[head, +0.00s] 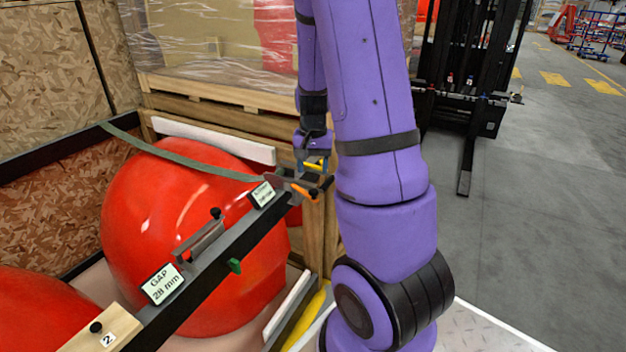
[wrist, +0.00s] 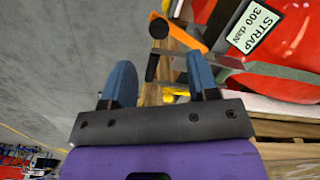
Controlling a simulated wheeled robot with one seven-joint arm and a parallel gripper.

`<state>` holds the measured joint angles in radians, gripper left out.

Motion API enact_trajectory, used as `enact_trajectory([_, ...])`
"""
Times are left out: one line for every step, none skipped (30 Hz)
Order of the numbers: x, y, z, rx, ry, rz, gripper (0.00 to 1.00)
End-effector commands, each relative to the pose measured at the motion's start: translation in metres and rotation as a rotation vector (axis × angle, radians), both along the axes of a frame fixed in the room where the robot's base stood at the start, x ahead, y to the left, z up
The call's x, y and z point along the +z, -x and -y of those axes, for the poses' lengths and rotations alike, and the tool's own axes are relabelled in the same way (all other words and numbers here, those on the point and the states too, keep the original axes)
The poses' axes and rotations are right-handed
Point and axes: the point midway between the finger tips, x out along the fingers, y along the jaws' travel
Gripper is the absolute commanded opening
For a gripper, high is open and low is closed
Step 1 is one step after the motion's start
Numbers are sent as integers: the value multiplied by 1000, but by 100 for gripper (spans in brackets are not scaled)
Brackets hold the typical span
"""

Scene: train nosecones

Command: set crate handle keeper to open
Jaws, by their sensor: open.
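No part is labelled as the crate handle keeper, so I cannot tell for sure which one it is. An orange lever (head: 300,191) sits at the far end of the crate's dark top rail (head: 230,247), beside a dark bar with a black knob. In the wrist view, the orange lever (wrist: 187,35), the black knob (wrist: 158,27) and the dark bar (wrist: 152,66) lie just beyond my fingertips. My gripper (head: 316,164) is open above that rail end; its blue fingers also show in the wrist view (wrist: 160,75). Nothing is visibly held. Contact with the bar cannot be told.
Red nosecones (head: 165,220) fill the crate, with a green strap (head: 185,160) across one. A metal bracket (head: 200,240) with a black knob and a "GAP 28 mm" label (head: 162,284) sit along the rail. A forklift (head: 470,100) stands behind; the grey floor at right is clear.

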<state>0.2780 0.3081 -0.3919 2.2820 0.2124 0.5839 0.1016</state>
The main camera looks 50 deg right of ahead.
Motion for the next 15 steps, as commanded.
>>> enact_trajectory([9,-1,0,1,2,4,55])
enact_trajectory([13,-1,0,2,1,3,55])
enact_trajectory([18,-1,0,2,1,3,55])
enact_trajectory([21,-1,0,1,1,3,55])
enact_trajectory([24,-1,0,0,1,3,55])
enact_trajectory([27,-1,0,0,0,3,55])
enact_trajectory([28,-1,0,1,1,2,55])
enact_trajectory([30,0,0,1,1,2,55])
enact_trajectory([31,0,0,1,1,1,55])
enact_trajectory([32,0,0,1,1,1,55])
enact_trajectory([32,0,0,1,0,0,55])
enact_trajectory([32,0,0,1,0,0,55])
enact_trajectory([32,0,0,1,0,0,55])
enact_trajectory([32,0,0,1,0,0,55])
enact_trajectory([32,0,0,0,0,0,55])
